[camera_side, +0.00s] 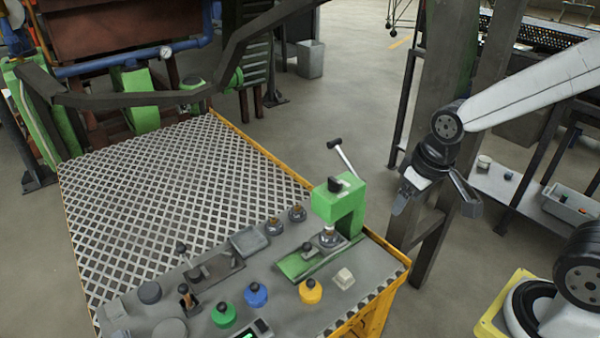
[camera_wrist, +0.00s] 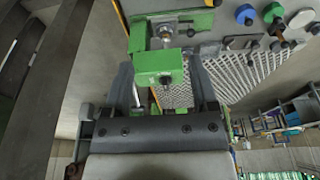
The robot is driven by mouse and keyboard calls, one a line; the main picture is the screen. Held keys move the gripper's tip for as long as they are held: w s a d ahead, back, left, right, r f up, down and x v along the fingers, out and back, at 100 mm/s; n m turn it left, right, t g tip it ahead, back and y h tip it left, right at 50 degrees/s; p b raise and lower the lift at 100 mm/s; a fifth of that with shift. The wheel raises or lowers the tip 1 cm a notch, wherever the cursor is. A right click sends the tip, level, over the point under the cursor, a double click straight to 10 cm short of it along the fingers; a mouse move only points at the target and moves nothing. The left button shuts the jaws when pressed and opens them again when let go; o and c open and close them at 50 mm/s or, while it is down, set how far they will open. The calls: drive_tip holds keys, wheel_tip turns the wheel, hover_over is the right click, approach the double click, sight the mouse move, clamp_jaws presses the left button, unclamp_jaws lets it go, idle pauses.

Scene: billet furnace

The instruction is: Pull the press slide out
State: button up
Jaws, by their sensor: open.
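The green press (camera_side: 338,206) stands at the right end of the grey console, with a lever arm and dark knob (camera_side: 335,144) above it. Its green slide (camera_side: 292,265) lies at the foot of the press and reaches out to the left, with a small dark knob (camera_side: 307,247) on it. In the wrist view the press head (camera_wrist: 158,67) shows between the fingers, and the slide (camera_wrist: 198,20) shows beyond it. My gripper (camera_side: 436,206) is open and empty, right of the press and apart from it; its fingers (camera_wrist: 160,75) also show in the wrist view.
The console holds blue (camera_side: 256,294), yellow (camera_side: 311,291) and green (camera_side: 223,315) knobs, a white block (camera_side: 344,278) and a small tray (camera_side: 249,241). A patterned metal deck (camera_side: 180,190) lies behind. A dark post (camera_side: 445,110) stands close behind my gripper.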

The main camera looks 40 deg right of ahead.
drive_tip(key=shift+w, duration=1.35)
drive_tip(key=m+g+h, duration=0.2)
drive_tip(key=g, duration=0.1)
hover_over(306, 243)
drive_tip(key=a, duration=0.2)
wheel_tip(306, 243, down, 17)
drive_tip(key=shift+d, duration=0.25)
drive_tip(key=shift+s+d+f, duration=0.1)
drive_tip(key=shift+d+f, duration=0.15)
drive_tip(key=shift+f, duration=1)
drive_tip(key=shift+w+d+f, duration=0.1)
drive_tip(key=shift+d+f, duration=0.15)
drive_tip(key=shift+f, duration=1.05)
drive_tip(key=shift+s+d+f, duration=0.1)
drive_tip(key=shift+d+f, duration=0.15)
drive_tip(key=shift+f, duration=1)
drive_tip(key=shift+c, duration=0.2)
clamp_jaws()
